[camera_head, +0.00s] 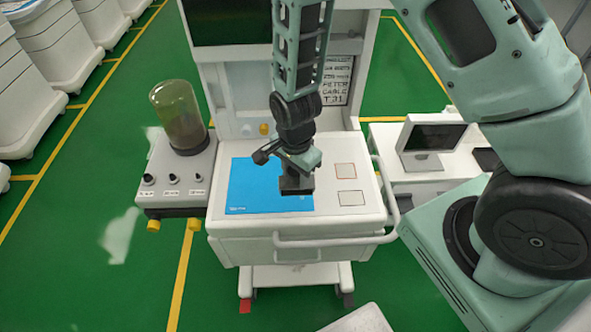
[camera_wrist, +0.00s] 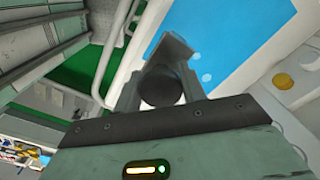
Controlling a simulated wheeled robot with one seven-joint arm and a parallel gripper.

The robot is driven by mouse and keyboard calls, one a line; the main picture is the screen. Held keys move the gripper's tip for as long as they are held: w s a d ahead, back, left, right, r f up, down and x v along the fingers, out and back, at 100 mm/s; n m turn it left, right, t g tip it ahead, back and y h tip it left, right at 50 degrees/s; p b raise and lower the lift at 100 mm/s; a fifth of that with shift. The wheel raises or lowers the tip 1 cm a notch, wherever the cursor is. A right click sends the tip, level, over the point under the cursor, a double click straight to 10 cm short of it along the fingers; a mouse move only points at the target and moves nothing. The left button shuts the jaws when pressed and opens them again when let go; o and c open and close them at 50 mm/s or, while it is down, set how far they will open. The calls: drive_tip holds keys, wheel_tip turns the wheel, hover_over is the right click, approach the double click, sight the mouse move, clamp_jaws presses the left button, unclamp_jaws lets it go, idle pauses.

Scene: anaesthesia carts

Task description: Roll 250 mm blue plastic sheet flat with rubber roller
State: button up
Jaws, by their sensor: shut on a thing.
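The blue plastic sheet (camera_head: 250,190) lies on the white cart top, left of its middle. In the wrist view the sheet (camera_wrist: 245,35) fills the upper right and shows a few lighter, rounded spots near the fingers. My gripper (camera_head: 297,188) is over the sheet's right edge, pointing down. In the wrist view my gripper (camera_wrist: 168,70) is shut around a dark, round-ended thing (camera_wrist: 163,88), which looks like the roller's handle. The roller's rubber part is hidden behind the fingers, so I cannot tell whether it touches the sheet.
Two small outlined squares, one red (camera_head: 345,170) and one dark (camera_head: 351,198), mark the cart top right of my gripper. A glass canister (camera_head: 180,112) stands on a side shelf at left. A rail (camera_head: 330,240) runs along the front. A monitor (camera_head: 432,137) stands at right.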

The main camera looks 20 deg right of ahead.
sight(295, 189)
drive_tip(key=shift+f+b, duration=2)
drive_tip(key=shift+f, duration=0.7)
drive_tip(key=shift+f+b, duration=0.4)
drive_tip(key=shift+f, duration=0.15)
drive_tip(key=shift+w, duration=0.1)
drive_tip(key=shift+w+d, duration=0.2)
drive_tip(key=shift+w, duration=0.3)
drive_tip(key=shift+w+d, duration=0.2)
drive_tip(key=shift+w, duration=0.25)
drive_tip(key=shift+w+d, duration=0.25)
drive_tip(key=shift+w, duration=0.25)
drive_tip(key=shift+w+d, duration=0.2)
drive_tip(key=shift+w, duration=0.25)
drive_tip(key=shift+w, duration=0.1)
drive_tip(key=shift+w+d, duration=0.3)
drive_tip(key=shift+w, duration=0.4)
drive_tip(key=shift+w+d, duration=0.25)
drive_tip(key=shift+w, duration=0.4)
drive_tip(key=shift+w+d, duration=0.3)
drive_tip(key=shift+w, duration=0.4)
drive_tip(key=shift+w+d, duration=0.35)
drive_tip(key=shift+w, duration=0.45)
